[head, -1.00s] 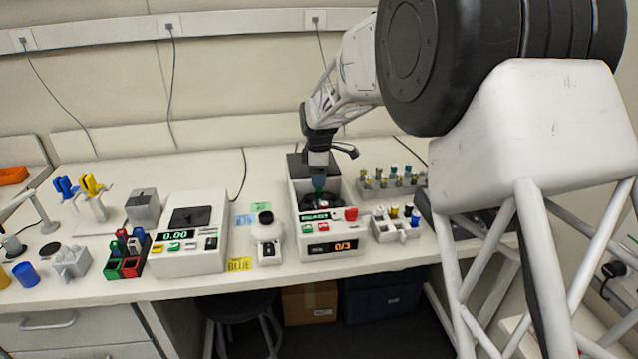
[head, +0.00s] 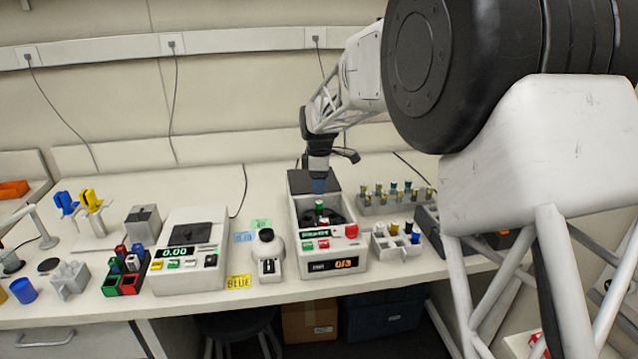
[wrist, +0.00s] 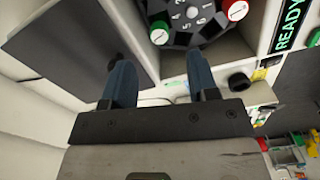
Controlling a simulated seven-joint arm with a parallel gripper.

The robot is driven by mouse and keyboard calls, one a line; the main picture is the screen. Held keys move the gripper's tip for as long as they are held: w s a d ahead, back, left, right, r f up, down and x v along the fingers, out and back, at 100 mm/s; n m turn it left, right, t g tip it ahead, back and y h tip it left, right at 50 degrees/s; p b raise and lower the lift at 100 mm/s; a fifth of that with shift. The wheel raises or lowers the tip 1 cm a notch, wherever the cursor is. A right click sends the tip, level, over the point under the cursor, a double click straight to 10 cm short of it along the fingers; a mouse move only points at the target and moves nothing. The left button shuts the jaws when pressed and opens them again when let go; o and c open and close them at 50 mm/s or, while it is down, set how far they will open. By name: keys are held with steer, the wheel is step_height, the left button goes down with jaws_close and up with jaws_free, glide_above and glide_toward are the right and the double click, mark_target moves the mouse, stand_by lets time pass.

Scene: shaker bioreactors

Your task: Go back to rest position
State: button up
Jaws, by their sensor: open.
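My gripper (head: 319,186) hangs from the arm just above the open box-shaped machine (head: 333,267) with the 0/3 display. In the wrist view my gripper (wrist: 163,85) shows two blue fingers spread apart with nothing between them. Beyond the fingers is the machine's dark numbered rotor (wrist: 190,15). A green-capped tube (wrist: 159,33) and a red-capped tube (wrist: 235,9) sit in the rotor. In the head view the green-capped tube (head: 319,207) stands below my gripper, apart from it.
A tube rack (head: 395,203) and a small white rack (head: 396,245) stand to the right.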

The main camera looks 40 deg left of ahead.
stand_by(0.3)
steer(key=d+r+m, duration=0.3)
steer(key=d+r, duration=0.1)
steer(key=d, duration=0.7)
steer(key=d+r+m, duration=0.3)
steer(key=d+r, duration=0.2)
steer(key=d, duration=0.6)
steer(key=s+d+r+m+t, duration=0.1)
steer(key=s+d+r+m, duration=0.15)
steer(key=d, duration=0.75)
steer(key=s+d+r+m, duration=0.2)
steer(key=s+d+m, duration=0.15)
steer(key=d, duration=0.65)
steer(key=s+d+m+t, duration=0.1)
steer(key=s+d+m, duration=0.2)
steer(key=s+d, duration=0.45)
steer(key=s+d+m, duration=0.4)
steer(key=s+d, duration=0.1)
steer(key=d, duration=0.5)
steer(key=s+d+f+m, duration=0.2)
steer(key=s+d+m, duration=0.1)
steer(key=s, duration=0.4)
steer(key=s+d+f+m, duration=0.3)
steer(key=s+d, duration=0.3)
steer(key=s, duration=0.2)
steer(key=shift+s+f+t, duration=0.15)
steer(key=shift+f+t, duration=0.15)
steer(key=shift+f, duration=0.05)
